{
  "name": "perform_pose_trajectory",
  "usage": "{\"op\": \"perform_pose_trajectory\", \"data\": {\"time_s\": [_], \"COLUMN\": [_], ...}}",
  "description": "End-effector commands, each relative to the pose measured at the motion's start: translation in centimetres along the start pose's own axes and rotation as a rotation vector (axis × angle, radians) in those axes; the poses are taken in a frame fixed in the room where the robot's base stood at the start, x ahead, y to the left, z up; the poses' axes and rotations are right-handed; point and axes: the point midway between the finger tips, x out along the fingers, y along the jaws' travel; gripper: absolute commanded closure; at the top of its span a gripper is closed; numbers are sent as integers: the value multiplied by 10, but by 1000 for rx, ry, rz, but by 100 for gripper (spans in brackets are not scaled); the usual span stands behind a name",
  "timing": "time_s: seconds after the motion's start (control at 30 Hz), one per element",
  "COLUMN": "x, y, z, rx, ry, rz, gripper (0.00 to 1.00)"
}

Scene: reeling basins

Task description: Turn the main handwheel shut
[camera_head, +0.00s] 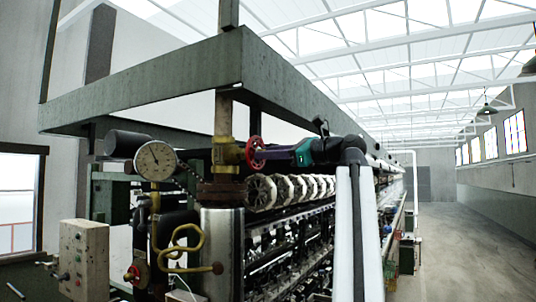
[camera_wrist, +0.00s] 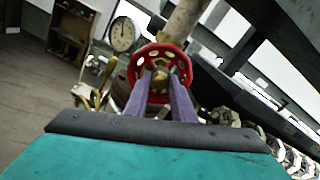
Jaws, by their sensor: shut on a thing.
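The red main handwheel (camera_head: 253,154) sits on a brass valve (camera_head: 228,153) on the vertical pipe above the steel cylinder. It faces right, toward my arm. In the wrist view the handwheel (camera_wrist: 136,66) is a round rim with a perforated web and a brass hub in the middle. My gripper (camera_head: 264,155) comes from the right with its purple fingers reaching the wheel. In the wrist view the two fingers of the gripper (camera_wrist: 161,88) are close together at the wheel's lower part, shut on it. The fingertips partly cover the wheel there.
A pressure gauge (camera_head: 155,160) stands left of the valve. A smaller red handwheel (camera_head: 132,274) is low beside a control box (camera_head: 84,258) with buttons. A green overhead frame (camera_head: 150,88) spans above. Rows of white reels (camera_head: 262,191) lie behind; the aisle (camera_head: 452,245) at right is clear.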

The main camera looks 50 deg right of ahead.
Motion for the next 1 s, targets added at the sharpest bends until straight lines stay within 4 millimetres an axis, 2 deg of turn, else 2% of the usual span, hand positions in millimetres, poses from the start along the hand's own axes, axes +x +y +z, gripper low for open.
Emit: {"op": "perform_pose_trajectory", "data": {"time_s": [0.7, 1.0], "x": [0, 0], "y": [0, 0], "z": [0, 0], "rx": [473, 520], "ry": [-1, -1], "rz": [1, 0], "gripper": [100, 100]}}
